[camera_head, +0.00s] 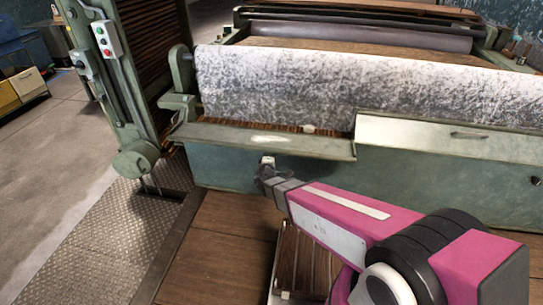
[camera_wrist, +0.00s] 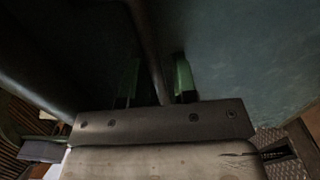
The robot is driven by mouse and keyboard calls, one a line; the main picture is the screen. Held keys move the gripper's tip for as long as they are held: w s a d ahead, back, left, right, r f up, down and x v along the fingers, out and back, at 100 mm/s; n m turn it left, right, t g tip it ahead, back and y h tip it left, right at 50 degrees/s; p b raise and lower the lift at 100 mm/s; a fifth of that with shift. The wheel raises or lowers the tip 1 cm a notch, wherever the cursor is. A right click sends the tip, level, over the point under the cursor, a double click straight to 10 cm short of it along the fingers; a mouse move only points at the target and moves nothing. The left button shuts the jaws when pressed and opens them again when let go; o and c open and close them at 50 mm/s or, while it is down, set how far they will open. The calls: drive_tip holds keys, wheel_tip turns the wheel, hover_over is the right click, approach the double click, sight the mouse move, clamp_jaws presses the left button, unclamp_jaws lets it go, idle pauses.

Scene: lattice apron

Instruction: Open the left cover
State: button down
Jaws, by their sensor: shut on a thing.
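The left cover (camera_head: 265,141) is a long grey-green metal panel on the front of the machine. It is tipped outward and lies nearly flat like a shelf, with brown slats showing in a gap behind it. My gripper (camera_head: 267,165) is just below its front edge. In the wrist view, the green-padded fingers stand on either side of a dark bar (camera_wrist: 148,45), which looks like the cover's handle, and are shut on it. In the head view the handle is hidden from sight.
The right cover (camera_head: 430,133) lies in place beside it, pale, with a dark handle (camera_head: 468,134). A mottled grey fleece roll (camera_head: 350,85) lies behind both covers. A green post with a control box (camera_head: 107,39) stands at left. Brown floor boards (camera_head: 220,240) and tread plate (camera_head: 105,235) lie in front.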

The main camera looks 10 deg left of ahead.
drive_tip(key=shift+w+f, duration=0.2)
drive_tip(key=shift+f, duration=0.1)
drive_tip(key=c, duration=1.1)
unclamp_jaws()
drive_tip(key=shift+d, duration=0.1)
drive_tip(key=shift+r, duration=0.1)
drive_tip(key=s, duration=1)
drive_tip(key=shift+s+a, duration=0.2)
drive_tip(key=shift+s, duration=0.2)
